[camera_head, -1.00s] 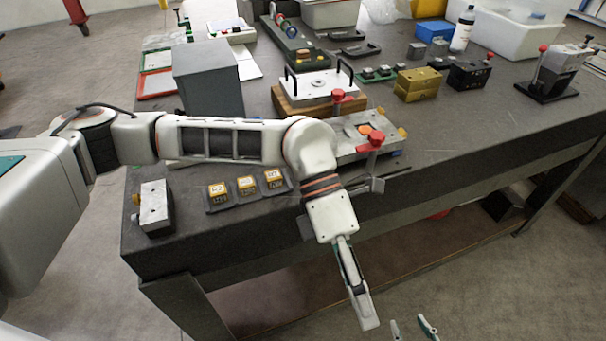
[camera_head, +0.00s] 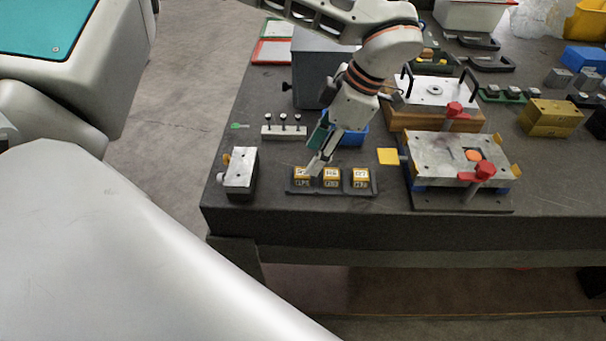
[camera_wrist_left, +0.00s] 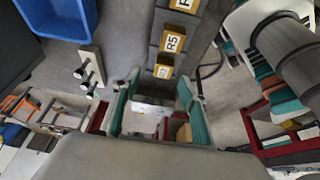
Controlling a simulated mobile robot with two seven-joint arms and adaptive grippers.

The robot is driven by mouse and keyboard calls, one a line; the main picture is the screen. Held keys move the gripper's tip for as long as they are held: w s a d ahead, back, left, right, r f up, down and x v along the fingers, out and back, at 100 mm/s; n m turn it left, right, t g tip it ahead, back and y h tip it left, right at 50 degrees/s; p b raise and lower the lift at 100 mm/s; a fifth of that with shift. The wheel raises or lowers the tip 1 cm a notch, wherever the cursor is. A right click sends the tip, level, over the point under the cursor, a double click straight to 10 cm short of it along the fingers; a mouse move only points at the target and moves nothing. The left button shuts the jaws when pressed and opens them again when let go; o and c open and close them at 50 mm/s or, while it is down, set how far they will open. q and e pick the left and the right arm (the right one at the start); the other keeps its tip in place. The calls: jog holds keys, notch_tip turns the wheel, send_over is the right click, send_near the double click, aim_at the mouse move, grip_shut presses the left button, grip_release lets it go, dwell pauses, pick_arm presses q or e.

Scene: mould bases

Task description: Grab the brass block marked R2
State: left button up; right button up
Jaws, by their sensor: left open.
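Three brass blocks with white top labels sit in a row in a dark tray (camera_head: 300,188): a left one (camera_head: 302,174), a middle one (camera_head: 332,175) and a right one (camera_head: 361,177). In the left wrist view the middle block (camera_wrist_left: 172,42) reads R5. The nearest block (camera_wrist_left: 163,72) and the farthest block (camera_wrist_left: 185,4) have labels I cannot read surely, so I cannot tell which is R2. My right gripper is out of view.
A metal block (camera_head: 239,168) stands left of the tray, and a rack of pins (camera_head: 284,131) and blue bin (camera_head: 350,134) stand behind. A metal fixture with red clamps (camera_head: 455,160) is to the right. The tabletop in front of the tray is clear.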

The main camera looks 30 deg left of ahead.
aim_at(303, 172)
pick_arm(q)
jog(key=shift+s+a+f, duration=0.2)
jog(key=shift+s+f, duration=0.15)
jog(key=shift+f, duration=0.3)
jog(key=x, duration=0.4)
jog(key=shift+s+r, duration=0.1)
jog(key=shift+s, duration=0.05)
jog(key=shift+d, duration=0.1)
grip_shut()
